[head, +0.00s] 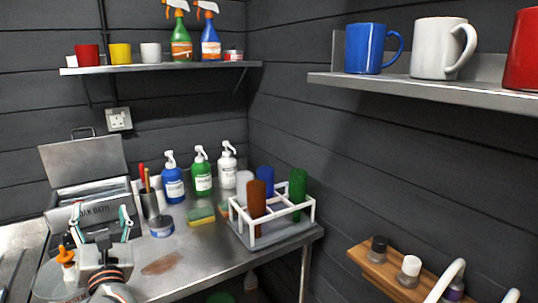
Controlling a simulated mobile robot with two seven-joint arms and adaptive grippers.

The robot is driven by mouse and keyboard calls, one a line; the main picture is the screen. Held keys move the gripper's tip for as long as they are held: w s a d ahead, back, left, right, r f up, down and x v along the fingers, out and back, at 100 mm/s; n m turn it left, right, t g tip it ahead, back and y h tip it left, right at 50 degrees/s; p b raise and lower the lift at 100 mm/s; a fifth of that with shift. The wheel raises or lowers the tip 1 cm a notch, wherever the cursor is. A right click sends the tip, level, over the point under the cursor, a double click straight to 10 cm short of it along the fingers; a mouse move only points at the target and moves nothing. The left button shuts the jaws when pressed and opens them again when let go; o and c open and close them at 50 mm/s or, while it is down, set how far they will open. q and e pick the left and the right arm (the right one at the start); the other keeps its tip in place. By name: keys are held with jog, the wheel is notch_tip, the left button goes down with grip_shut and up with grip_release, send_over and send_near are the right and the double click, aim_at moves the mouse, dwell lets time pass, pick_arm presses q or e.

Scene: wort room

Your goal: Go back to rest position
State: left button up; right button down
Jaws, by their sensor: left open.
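My left gripper (99,213) is at the lower left, in front of the metal bath box lettered "BATH" (90,190). Its two fingers are spread apart with nothing between them. It hides part of the box and the table behind it. My right gripper does not show in the head view.
The steel table (200,262) holds pump bottles (202,176), a pen cup (150,204), a sponge (201,216) and a white rack of coloured tubes (258,236). Mugs stand on the right shelf (420,91). A wooden rack (385,274) with small bottles is lower right.

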pick_arm(q)
jog(key=s+d+r+m+t+h, duration=0.1)
jog(key=s+d+m+t+h, duration=0.15)
jog(key=d+m+h, duration=0.6)
jog(key=s+d+r+m+t+h, duration=0.1)
jog(key=s+d+m+t+h, duration=0.2)
jog(key=m, duration=1)
jog(key=s+d+f+m+g+h, duration=0.3)
jog(key=d+f+m+g+h, duration=0.3)
jog(key=d+f+m, duration=0.5)
jog(key=s+a+f+m+g+y, duration=0.2)
jog(key=s+a+f+m+g, duration=0.15)
jog(key=f, duration=0.45)
jog(key=s+a+f+m+g+y, duration=0.25)
jog(key=f+m, duration=0.25)
jog(key=f, duration=0.3)
jog(key=s+a+f+m+g+y, duration=0.2)
jog(key=s+a+f+y, duration=0.15)
jog(key=s+a, duration=0.35)
jog(key=s+a+f+m+g+y, duration=0.2)
jog(key=s+a+g+y, duration=0.15)
jog(key=s+a, duration=0.3)
jog(key=w+d+f+n+t+h, duration=0.2)
jog(key=d+f+h, duration=0.5)
jog(key=d+f, duration=0.7)
jog(key=d+n+t, duration=0.1)
jog(key=d+t, duration=0.1)
jog(key=shift+w+t+h, duration=0.3)
jog(key=shift+h, duration=0.1)
